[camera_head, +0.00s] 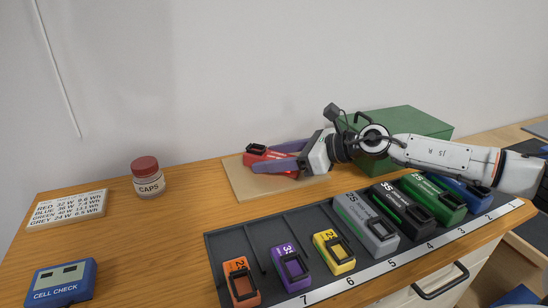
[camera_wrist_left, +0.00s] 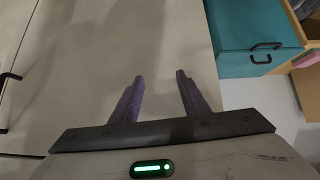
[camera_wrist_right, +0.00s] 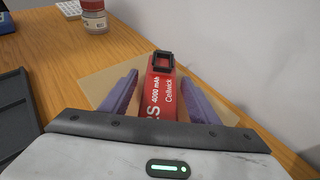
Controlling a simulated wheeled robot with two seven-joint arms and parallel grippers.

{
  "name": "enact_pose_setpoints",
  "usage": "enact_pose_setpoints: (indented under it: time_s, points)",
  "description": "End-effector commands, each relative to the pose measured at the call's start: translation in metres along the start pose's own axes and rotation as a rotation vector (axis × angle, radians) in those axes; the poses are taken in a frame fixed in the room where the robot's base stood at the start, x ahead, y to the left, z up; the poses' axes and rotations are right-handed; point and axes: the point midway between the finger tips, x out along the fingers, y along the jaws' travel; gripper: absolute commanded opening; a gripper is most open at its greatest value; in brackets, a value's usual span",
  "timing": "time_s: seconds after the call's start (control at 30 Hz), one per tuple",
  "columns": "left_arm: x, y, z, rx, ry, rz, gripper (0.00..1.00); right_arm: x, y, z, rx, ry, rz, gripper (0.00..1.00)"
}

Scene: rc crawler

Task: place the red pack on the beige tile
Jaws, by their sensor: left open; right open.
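The red pack (camera_head: 268,158) lies on the beige tile (camera_head: 240,183) at the back middle of the table. It has a black connector on its far end. My right gripper (camera_head: 287,157) reaches in from the right with its two purple fingers open around the pack. In the right wrist view the red pack (camera_wrist_right: 163,92) sits between the spread fingers (camera_wrist_right: 160,98), over the beige tile (camera_wrist_right: 93,86), with a gap at each side. My left gripper (camera_wrist_left: 160,92) is open and empty, pointing down beside the cabinet fronts, away from the table top.
A black numbered tray (camera_head: 215,246) along the front holds several coloured packs. A green box (camera_head: 415,122) stands behind my right arm. A red-lidded caps jar (camera_head: 148,178), a label board (camera_head: 68,209) and a blue cell checker (camera_head: 62,283) are at left.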

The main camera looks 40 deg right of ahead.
Motion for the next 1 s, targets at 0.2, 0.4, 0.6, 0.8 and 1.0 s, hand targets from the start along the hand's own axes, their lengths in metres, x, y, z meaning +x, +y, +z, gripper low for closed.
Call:
enact_pose_setpoints:
  time_s: [0.2,0.4,0.6,0.8,1.0]
  points:
    - [0.002,0.0,0.005,-0.002,-0.005,0.001,0.41,-0.01,-0.001,0.0,0.0,0.002,-0.002,0.55]
    - [0.014,0.0,0.021,-0.003,-0.011,0.003,0.41,-0.043,-0.002,-0.004,-0.002,0.006,-0.005,0.55]
    - [0.026,0.0,0.032,-0.012,-0.003,0.01,0.41,-0.077,-0.002,-0.003,-0.005,0.004,-0.005,0.55]
    - [0.03,-0.001,0.038,-0.008,-0.001,0.014,0.41,-0.106,-0.001,0.001,-0.005,0.001,-0.004,0.55]
    - [0.032,-0.003,0.041,-0.006,-0.004,0.014,0.41,-0.12,0.0,0.002,-0.001,0.0,0.0,0.55]
